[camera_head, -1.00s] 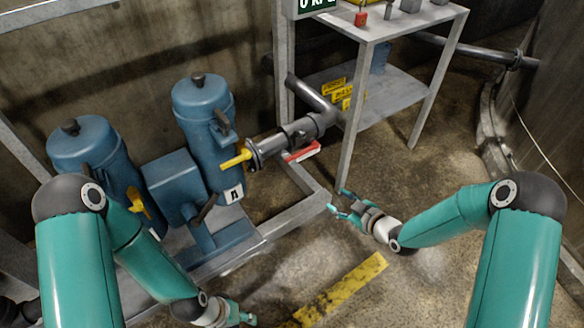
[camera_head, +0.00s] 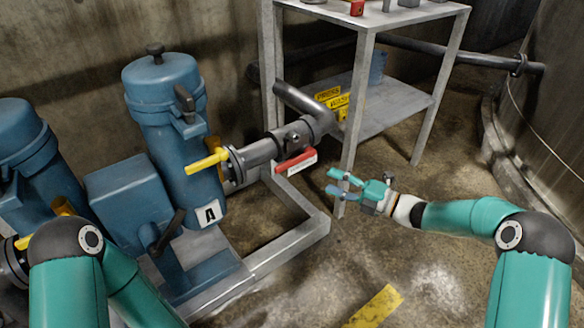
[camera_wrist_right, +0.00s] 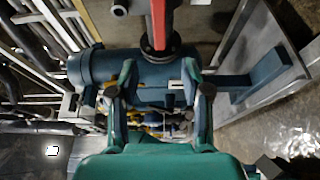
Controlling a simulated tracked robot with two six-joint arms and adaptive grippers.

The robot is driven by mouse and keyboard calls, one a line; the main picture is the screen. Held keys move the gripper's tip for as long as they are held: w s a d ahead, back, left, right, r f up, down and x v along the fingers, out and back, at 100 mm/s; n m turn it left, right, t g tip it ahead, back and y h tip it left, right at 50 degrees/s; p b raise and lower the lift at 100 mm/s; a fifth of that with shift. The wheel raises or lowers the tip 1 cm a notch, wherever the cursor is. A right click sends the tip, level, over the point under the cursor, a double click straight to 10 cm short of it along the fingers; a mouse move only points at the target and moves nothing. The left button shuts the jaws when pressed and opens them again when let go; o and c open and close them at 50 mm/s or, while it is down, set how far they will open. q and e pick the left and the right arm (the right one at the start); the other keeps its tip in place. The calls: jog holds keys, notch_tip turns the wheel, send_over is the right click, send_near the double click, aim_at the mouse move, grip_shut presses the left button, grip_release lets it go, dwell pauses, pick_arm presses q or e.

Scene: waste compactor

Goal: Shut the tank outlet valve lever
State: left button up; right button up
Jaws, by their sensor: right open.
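A red lever (camera_head: 295,161) with a white label strip sits below the dark outlet pipe (camera_head: 262,152). It also shows at the top middle of the right wrist view (camera_wrist_right: 163,18), beyond my fingertips. My right gripper (camera_head: 333,181) is open and empty, to the right of the red lever and slightly lower, apart from it. In the right wrist view its two fingers (camera_wrist_right: 160,80) are spread, with nothing between them. A yellow lever (camera_head: 207,161) stands out at the pump end of the pipe. My left gripper is out of view; only its arm shows at lower left.
The blue pump marked A (camera_head: 165,110) stands left of the pipe on a grey frame (camera_head: 290,240). A metal table's leg (camera_head: 355,100) rises close behind my right gripper. Open floor lies at lower right, with a yellow strip (camera_head: 375,305).

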aim_at(290, 166)
jog(key=b+x, duration=0.3)
jog(key=x, duration=1.1)
jog(key=shift+s+a, duration=0.1)
jog(key=shift+a, duration=0.1)
grip_shut()
